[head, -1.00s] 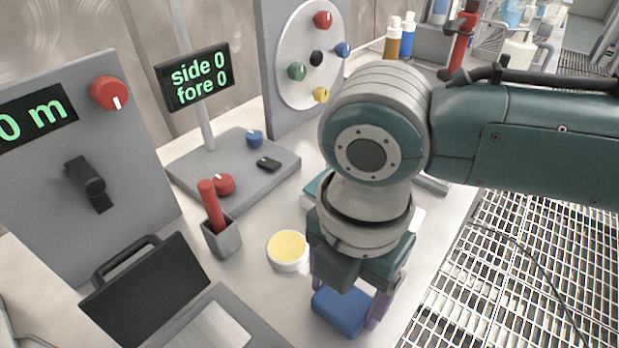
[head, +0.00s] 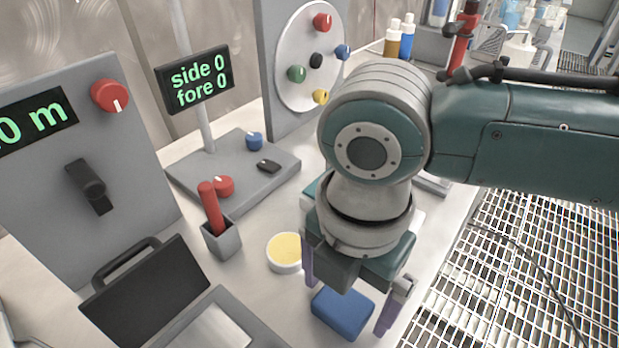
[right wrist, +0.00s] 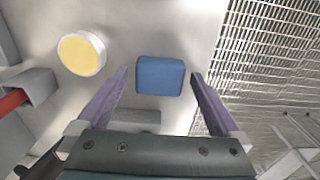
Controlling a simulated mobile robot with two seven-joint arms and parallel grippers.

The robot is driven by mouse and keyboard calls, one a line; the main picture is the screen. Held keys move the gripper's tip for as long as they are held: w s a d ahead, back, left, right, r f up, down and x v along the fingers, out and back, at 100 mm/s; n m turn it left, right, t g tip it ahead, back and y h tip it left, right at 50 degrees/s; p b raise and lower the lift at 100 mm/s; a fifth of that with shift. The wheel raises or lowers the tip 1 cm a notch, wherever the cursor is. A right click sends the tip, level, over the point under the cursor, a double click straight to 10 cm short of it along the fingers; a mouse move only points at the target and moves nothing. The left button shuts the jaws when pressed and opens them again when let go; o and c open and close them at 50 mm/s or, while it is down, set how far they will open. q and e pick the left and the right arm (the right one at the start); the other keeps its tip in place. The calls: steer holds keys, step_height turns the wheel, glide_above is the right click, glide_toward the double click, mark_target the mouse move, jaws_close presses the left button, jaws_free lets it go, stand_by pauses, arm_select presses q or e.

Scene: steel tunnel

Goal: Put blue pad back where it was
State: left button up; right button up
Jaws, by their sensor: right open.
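The blue pad (head: 342,311) is a small blue block lying on the pale bench top near its front right edge. It also shows in the right wrist view (right wrist: 160,76), just ahead of the fingertips and between their lines. My right gripper (head: 345,305) is open, with one purple finger on each side of the pad and a gap to each. In the right wrist view my right gripper (right wrist: 160,78) shows both fingers spread and empty. Whether the pad touches the bench all over is hard to tell. My left gripper is not in view.
A round white tub with yellow content (head: 286,253) stands just left of the gripper. A grey holder with a red-handled tool (head: 222,239) and an open black case (head: 147,290) are further left. A metal grating (head: 520,270) lies beyond the bench's right edge.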

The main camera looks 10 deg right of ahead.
mark_target(345, 299)
step_height(345, 299, up, 10)
steer(key=r+p, duration=0.1)
steer(key=p, duration=0.1)
steer(key=s+a+m+t+y, duration=0.2)
steer(key=s+a+m+y, duration=0.25)
steer(key=m, duration=0.45)
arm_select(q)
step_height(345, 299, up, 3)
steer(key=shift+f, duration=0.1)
arm_select(e)
steer(key=s+d+f+m+h, duration=0.1)
steer(key=s+d+m+h, duration=0.1)
steer(key=s+d+m, duration=0.2)
steer(key=s+d+f+m+t+h, duration=0.1)
steer(key=s+d+m+h, duration=0.1)
steer(key=d+m, duration=0.8)
steer(key=shift+s+f+m+t, duration=0.2)
steer(key=shift+s+m+t, duration=0.1)
steer(key=shift+s, duration=0.55)
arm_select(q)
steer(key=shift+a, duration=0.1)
arm_select(e)
steer(key=shift+a, duration=0.1)
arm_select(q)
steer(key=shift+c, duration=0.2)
